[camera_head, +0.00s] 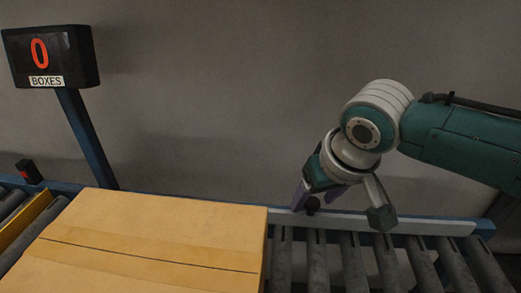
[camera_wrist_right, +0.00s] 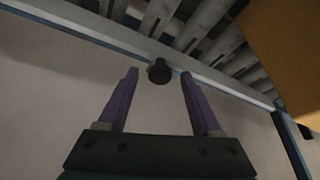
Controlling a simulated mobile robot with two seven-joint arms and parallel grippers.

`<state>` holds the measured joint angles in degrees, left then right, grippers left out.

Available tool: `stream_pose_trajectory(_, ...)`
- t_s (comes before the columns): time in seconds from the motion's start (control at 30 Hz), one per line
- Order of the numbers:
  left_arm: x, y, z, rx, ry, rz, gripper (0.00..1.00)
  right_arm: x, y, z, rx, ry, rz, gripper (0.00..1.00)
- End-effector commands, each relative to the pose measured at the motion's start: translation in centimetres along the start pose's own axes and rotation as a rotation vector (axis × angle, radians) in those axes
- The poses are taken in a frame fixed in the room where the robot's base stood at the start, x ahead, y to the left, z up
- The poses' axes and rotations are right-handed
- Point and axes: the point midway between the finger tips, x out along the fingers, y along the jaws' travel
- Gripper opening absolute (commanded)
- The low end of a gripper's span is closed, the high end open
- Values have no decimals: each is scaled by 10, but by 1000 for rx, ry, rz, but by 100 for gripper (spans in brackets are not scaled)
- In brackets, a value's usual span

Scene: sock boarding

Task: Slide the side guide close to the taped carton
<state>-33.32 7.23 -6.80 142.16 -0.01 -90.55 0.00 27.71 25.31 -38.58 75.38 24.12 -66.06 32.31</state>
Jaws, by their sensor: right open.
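The taped carton (camera_head: 150,235) is a closed tan box with a dark seam line along its top. It lies on the rollers at the front left, and its side also shows at the upper right of the right wrist view (camera_wrist_right: 288,50). The side guide (camera_head: 420,226) is a long pale rail along the conveyor's far edge, also in the wrist view (camera_wrist_right: 70,20). A dark round knob (camera_head: 312,205) is on it, also in the wrist view (camera_wrist_right: 159,71). My right gripper (camera_wrist_right: 159,76) is open, its purple fingers either side of the knob, not visibly touching it. My left gripper is out of view.
Grey rollers (camera_head: 351,262) right of the carton are bare. A counter sign (camera_head: 50,57) reading 0 BOXES stands on a blue post (camera_head: 86,140) at the back left. A yellow bar (camera_head: 30,222) crosses the rollers at the left. A plain grey wall is behind.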

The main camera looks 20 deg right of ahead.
Motion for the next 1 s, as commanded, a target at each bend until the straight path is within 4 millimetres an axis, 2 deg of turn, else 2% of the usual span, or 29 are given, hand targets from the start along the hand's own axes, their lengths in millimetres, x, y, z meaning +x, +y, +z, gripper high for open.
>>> stream_pose_trajectory(0.17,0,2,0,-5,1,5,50,0,0,0,0,0,0,67)
stream_pose_trajectory(0.77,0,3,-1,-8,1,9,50,0,0,0,0,-1,0,0)
stream_pose_trajectory(1.0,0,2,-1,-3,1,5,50,0,0,0,0,-1,1,0)
